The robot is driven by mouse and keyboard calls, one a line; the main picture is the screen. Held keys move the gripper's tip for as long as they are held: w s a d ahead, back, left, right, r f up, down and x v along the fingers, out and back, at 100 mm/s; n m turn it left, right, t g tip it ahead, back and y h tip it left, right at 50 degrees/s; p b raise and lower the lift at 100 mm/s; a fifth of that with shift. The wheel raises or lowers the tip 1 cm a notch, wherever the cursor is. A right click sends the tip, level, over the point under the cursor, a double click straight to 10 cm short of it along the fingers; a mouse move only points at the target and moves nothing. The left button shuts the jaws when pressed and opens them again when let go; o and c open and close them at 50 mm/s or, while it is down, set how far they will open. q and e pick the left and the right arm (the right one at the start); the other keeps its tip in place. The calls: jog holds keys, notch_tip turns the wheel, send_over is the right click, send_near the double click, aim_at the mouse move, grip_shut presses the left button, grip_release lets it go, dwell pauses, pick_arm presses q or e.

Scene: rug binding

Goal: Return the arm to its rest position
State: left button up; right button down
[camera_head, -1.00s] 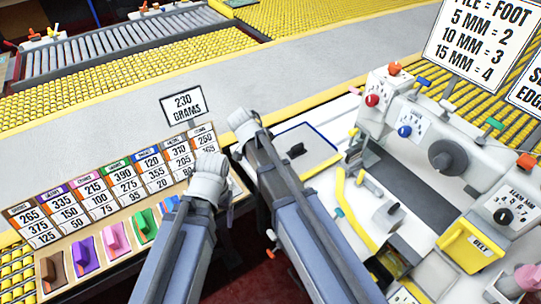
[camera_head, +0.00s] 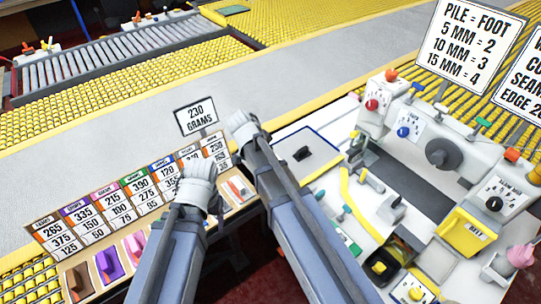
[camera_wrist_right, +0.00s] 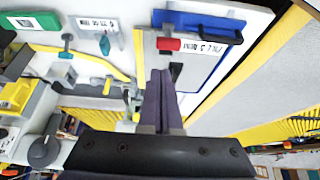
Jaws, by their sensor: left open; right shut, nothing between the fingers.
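My left gripper (camera_head: 200,168) is white and hovers over the right part of the rack of number cards (camera_head: 120,205) in the head view. It is open, with no object visible in it; its fingertips are hard to make out. My right gripper (camera_head: 240,122) reaches up just right of the 230 GRAMS sign, near the grey conveyor. In the right wrist view its dark fingers (camera_wrist_right: 160,95) are shut together and empty, in front of a pale board with a blue edge.
A white machine (camera_head: 440,150) with dials and a yellow bin (camera_head: 463,233) stands on the right bench. The blue-edged board (camera_head: 318,150) lies beside my right arm. The 230 GRAMS sign (camera_head: 196,115) stands close to both grippers. Coloured blocks (camera_head: 108,262) sit at lower left.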

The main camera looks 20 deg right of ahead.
dwell(0.3)
jog(key=s+a+f+n+g+y, duration=0.1)
jog(key=s+a+n+y, duration=0.1)
jog(key=s+a+n, duration=0.3)
jog(key=s+a+f+n+g+y, duration=0.1)
jog(key=s+a+n, duration=0.5)
jog(key=s+n, duration=0.6)
jog(key=shift+s+a+f+y, duration=0.25)
jog(key=shift+s+y, duration=0.35)
jog(key=shift+s, duration=0.3)
